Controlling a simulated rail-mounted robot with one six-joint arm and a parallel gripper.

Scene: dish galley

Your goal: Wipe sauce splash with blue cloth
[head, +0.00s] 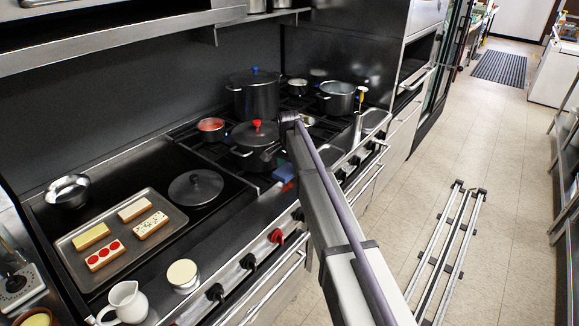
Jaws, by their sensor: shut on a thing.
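A blue cloth (283,171) shows in the head view as a small patch at the front of the range, just left of my arm. It is partly covered, and I cannot tell its full shape. A small red patch (288,187), which looks like the sauce splash, shows just below the cloth at the range's front edge, partly behind my arm. My arm reaches up from the bottom right to a dark joint above the cloth. My gripper's fingers are hidden behind the arm, so their hold on the cloth cannot be seen.
A dark pot with a red-knobbed lid (256,133) stands close left of the cloth. A tall pot (255,95), an open pot (337,98) and a red-filled pan (211,128) stand behind. A food tray (165,207) and white jug (123,304) are at left.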

